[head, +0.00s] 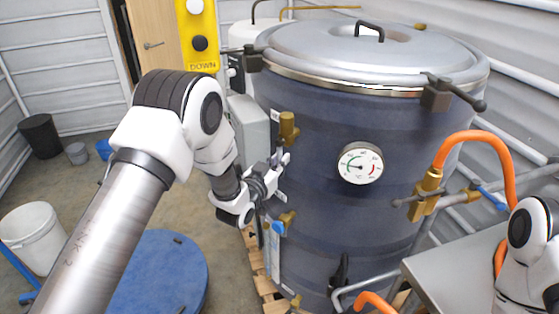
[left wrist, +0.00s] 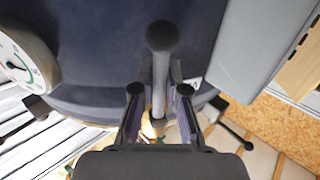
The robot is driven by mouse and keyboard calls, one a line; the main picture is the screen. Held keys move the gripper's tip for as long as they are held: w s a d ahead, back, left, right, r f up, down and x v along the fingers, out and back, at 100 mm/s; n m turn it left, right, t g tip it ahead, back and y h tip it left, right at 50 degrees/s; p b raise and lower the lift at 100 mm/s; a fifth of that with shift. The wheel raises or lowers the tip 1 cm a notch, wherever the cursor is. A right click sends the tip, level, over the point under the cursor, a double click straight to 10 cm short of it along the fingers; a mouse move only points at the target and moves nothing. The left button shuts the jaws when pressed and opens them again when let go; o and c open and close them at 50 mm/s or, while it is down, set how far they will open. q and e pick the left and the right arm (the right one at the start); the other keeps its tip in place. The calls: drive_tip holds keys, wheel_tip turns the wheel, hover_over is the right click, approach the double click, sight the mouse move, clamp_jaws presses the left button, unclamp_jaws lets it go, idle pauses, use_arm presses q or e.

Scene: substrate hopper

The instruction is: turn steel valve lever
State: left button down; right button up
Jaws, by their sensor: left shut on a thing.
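The steel valve lever (left wrist: 160,85) shows in the left wrist view as a grey bar with a dark rounded end, running between my fingers. My left gripper (left wrist: 160,108) is shut on it, with one finger on each side. In the head view my left gripper (head: 280,172) is at the left side of the dark blue vessel (head: 330,225), just below an upper brass fitting (head: 288,130). There the gripper largely hides the lever. My right arm shows at the lower right, but its gripper is out of the picture.
A brass valve with a blue handle (head: 279,227) sits below my left gripper. A pressure gauge (head: 360,163) is to its right. Another brass valve (head: 425,192) with an orange hose (head: 480,137) is farther right. A grey table (head: 450,265) stands at lower right.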

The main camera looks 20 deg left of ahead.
use_arm(q)
drive_tip(key=shift+d, duration=0.1)
drive_tip(key=s+d+r+n+g+h+p, duration=0.2)
drive_tip(key=d+r+n+p, duration=0.3)
drive_tip(key=n, duration=1)
drive_tip(key=shift+r+n+g+h+p, duration=0.3)
drive_tip(key=shift+r+g+p, duration=0.1)
drive_tip(key=shift+g+p, duration=0.15)
idle(0.4)
drive_tip(key=c, duration=1.2)
unclamp_jaws()
drive_tip(key=shift+s, duration=0.1)
